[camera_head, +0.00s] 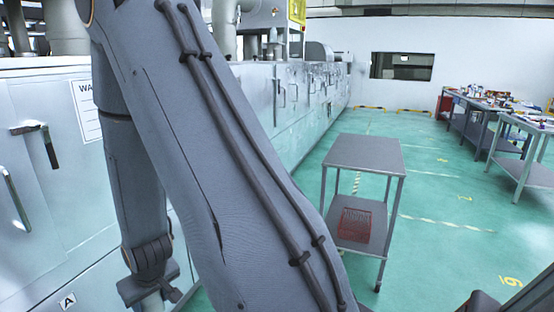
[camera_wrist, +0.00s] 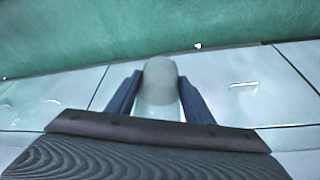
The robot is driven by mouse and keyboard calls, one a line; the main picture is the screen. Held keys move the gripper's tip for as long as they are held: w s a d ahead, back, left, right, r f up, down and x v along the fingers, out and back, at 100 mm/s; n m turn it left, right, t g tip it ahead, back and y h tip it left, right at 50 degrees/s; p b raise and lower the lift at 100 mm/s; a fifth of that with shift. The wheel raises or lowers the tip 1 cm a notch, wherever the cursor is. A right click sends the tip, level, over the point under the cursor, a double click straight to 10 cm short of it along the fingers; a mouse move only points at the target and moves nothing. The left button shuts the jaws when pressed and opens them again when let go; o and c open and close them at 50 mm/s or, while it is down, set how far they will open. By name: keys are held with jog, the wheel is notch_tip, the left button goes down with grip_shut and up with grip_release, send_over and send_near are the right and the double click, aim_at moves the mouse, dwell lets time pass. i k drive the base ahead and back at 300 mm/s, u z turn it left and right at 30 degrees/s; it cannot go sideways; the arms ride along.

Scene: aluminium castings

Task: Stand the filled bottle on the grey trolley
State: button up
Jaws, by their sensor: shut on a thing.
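The grey trolley (camera_head: 366,153) stands on the green floor right of my arm in the head view. Its flat top is empty. In the wrist view, my gripper (camera_wrist: 160,98) has its two dark blue fingers closed on the sides of a bottle (camera_wrist: 160,82). The bottle has a rounded grey end and a pale, clear-looking part nearer the camera. How full it is cannot be told. In the head view my arm covers much of the middle, and the bottle cannot be made out clearly near my wrist at lower left.
A red crate (camera_head: 354,224) sits on the trolley's lower shelf. A long row of pale machine cabinets (camera_head: 300,95) with handles runs along the left. Workbenches (camera_head: 480,125) with small items stand at the right. The green floor (camera_head: 440,210) around the trolley is clear.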

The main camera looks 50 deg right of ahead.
aim_at(366, 148)
jog(key=z, duration=0.45)
jog(key=k, duration=0.55)
jog(key=z, duration=1.2)
jog(key=i, duration=0.8)
jog(key=z, duration=0.9)
jog(key=i, duration=1.05)
jog(key=u, duration=0.1)
